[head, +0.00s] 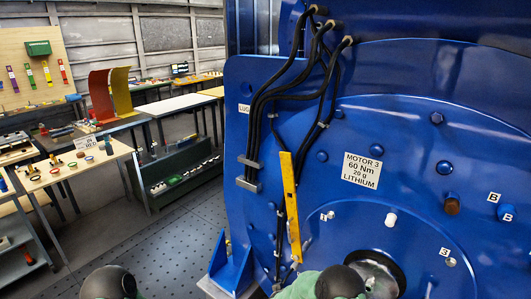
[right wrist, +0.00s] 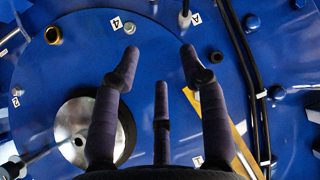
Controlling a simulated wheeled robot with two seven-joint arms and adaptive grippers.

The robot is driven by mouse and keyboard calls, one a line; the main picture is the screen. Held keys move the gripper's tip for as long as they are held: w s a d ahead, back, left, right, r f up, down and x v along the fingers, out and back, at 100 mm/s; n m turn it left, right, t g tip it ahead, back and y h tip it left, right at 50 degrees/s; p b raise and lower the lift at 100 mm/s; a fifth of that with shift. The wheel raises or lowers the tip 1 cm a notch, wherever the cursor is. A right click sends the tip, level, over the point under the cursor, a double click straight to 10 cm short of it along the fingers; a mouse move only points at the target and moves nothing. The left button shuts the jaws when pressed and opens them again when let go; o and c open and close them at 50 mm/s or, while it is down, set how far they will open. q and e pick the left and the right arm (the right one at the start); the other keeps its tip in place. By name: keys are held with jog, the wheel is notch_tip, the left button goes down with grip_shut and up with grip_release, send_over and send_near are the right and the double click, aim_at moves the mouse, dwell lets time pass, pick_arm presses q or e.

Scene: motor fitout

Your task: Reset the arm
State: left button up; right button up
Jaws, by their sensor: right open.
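My right gripper (right wrist: 160,56) is open in the right wrist view, its dark fingers spread and nothing between them. Behind the fingers is the face of the blue motor (right wrist: 220,75), which also fills the right half of the head view (head: 400,110). I cannot tell how far the fingertips are from it. A dark rounded part of my right arm shows at the bottom of the head view, before the motor. Another dark rounded part of my left side shows at bottom left; my left gripper is not seen.
A yellow bar (head: 290,205) stands nearly upright against the motor, beside black cables (head: 257,115). A metal hub (right wrist: 75,130) sits low on the motor. Benches (head: 75,165) stand at left; grey floor (head: 175,235) between is clear.

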jog(key=s+d+f+n+g+y+b, duration=0.1)
jog(key=s+d+f+g+y+b, duration=0.15)
jog(key=s+f, duration=0.65)
pick_arm(q)
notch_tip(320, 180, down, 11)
jog(key=b, duration=0.7)
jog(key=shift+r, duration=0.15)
pick_arm(e)
jog(key=s+f+g+y, duration=0.2)
jog(key=s+f+g, duration=0.1)
jog(key=s, duration=1.2)
jog(key=s+a+f+g+y, duration=0.1)
jog(key=s+f+g+y, duration=0.2)
jog(key=s, duration=1.1)
jog(key=shift+s+a+f+n, duration=0.15)
jog(key=shift+s+f+n, duration=0.25)
jog(key=shift+f, duration=0.45)
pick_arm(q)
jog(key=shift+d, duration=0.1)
pick_arm(e)
jog(key=shift+c, duration=0.5)
